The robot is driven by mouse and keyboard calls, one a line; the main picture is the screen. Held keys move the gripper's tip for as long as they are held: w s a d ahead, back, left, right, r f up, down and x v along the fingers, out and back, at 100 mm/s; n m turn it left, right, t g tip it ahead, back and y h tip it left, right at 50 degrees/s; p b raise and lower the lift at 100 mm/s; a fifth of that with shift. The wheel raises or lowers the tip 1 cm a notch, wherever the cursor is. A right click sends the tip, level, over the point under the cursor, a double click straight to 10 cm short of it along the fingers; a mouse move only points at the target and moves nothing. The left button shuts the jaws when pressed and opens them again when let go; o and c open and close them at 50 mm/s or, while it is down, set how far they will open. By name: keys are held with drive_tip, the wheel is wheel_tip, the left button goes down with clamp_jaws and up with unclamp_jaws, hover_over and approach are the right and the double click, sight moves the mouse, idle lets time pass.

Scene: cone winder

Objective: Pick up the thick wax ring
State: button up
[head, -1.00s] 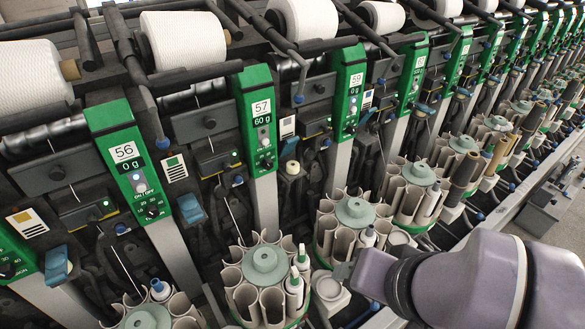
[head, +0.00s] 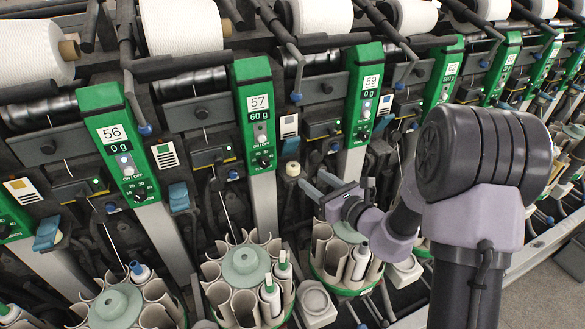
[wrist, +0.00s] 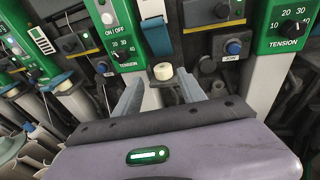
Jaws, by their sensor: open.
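A small cream-coloured thick wax ring (head: 292,169) sits on a dark holder between the green panels of units 57 and 59. In the wrist view the ring (wrist: 163,71) shows just beyond the fingertips, roughly centred between them. My gripper (head: 316,180) comes in from the right in the head view. Its two pale fingers are apart with nothing between them, and the tips are a little short of the ring. The fingers also show in the wrist view (wrist: 160,86). The ring's underside and its seat are partly hidden.
Round magazines of cream tubes, one (head: 243,267) below the ring, line the front. Green unit panels (head: 257,115) stand on both sides. A blue lever (head: 290,146) is close above the ring.

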sight(297, 170)
drive_tip(key=b+x, duration=0.1)
drive_tip(key=x, duration=0.2)
drive_tip(key=f+b+x, duration=0.1)
drive_tip(key=x, duration=0.3)
drive_tip(key=b+x, duration=0.1)
drive_tip(key=x, duration=0.3)
drive_tip(key=shift+w+d+f, duration=0.1)
drive_tip(key=shift+d+f, duration=0.1)
drive_tip(key=shift+f, duration=0.1)
drive_tip(key=shift+w+a, duration=0.15)
drive_tip(key=shift+r, duration=0.15)
clamp_jaws()
